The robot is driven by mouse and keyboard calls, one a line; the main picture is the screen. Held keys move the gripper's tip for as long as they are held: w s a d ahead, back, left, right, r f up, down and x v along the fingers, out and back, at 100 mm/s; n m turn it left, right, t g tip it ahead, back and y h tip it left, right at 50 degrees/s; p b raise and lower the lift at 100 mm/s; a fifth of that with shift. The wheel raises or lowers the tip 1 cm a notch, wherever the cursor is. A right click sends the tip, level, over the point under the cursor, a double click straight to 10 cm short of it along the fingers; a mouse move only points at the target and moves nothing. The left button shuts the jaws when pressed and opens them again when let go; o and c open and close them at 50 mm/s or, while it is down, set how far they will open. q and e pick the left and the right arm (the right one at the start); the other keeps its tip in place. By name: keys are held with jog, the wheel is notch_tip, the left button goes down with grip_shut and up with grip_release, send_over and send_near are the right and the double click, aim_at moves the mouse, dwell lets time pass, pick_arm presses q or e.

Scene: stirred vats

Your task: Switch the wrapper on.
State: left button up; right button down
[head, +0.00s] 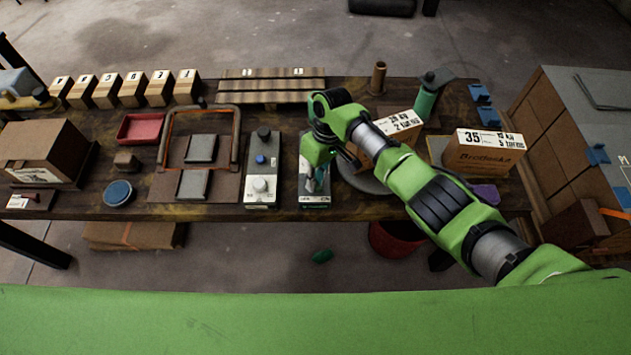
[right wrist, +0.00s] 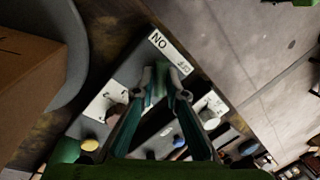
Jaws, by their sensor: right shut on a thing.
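Which way the lever stands is not clear. My left gripper is not in view.
A carton (head: 404,122) sits on the turntable, close to my right arm. Left of the switch box is a grey control box (head: 262,172) with a blue button and white knob. A labelled carton (head: 484,155) and green bottle (head: 426,98) stand right.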

jog(key=shift+n, duration=0.5)
jog(key=c, duration=2)
grip_release()
jog(key=shift+c, duration=0.2)
jog(key=shift+r, duration=0.1)
notch_tip(320, 180, up, 12)
jog(key=w+d, duration=0.1)
jog(key=shift+w+d, duration=0.3)
jog(key=shift+w, duration=0.1)
jog(key=shift+f, duration=0.25)
